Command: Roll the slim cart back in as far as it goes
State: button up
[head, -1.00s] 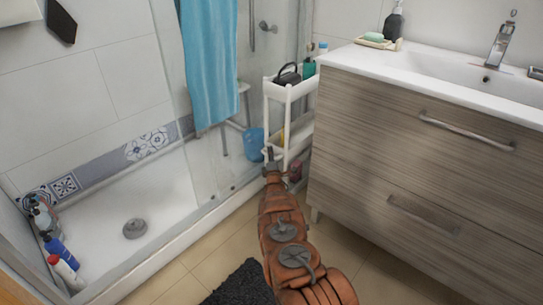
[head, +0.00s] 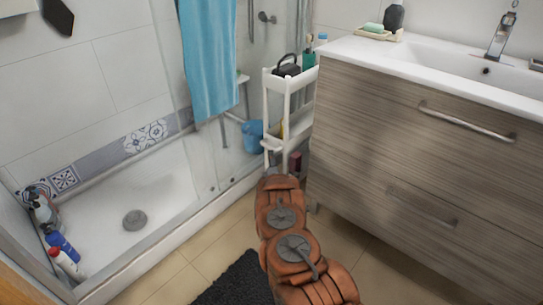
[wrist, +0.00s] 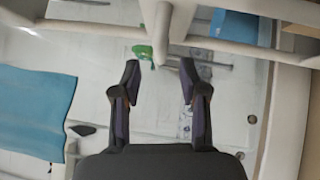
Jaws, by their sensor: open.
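The slim white cart (head: 266,105) stands upright in the narrow gap between the shower and the vanity, its near end facing me. Dark, green and yellow items sit on its shelves, and a dark red item shows low down. My orange arm reaches toward its lower near end, and my gripper is hidden in the head view. In the wrist view my gripper (wrist: 160,72) is open with nothing between its fingertips. A white upright of the cart (wrist: 163,28) lies just beyond the fingertips, roughly centred between them. I cannot tell whether they touch it.
The wood-fronted vanity (head: 410,150) stands close on the cart's right. The shower tray (head: 135,245) and glass are on the left, with a blue towel (head: 208,60) and a blue bucket (head: 252,135). A dark mat (head: 238,280) lies on the tiled floor beside my arm.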

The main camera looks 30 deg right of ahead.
jog(key=shift+v, duration=2.1)
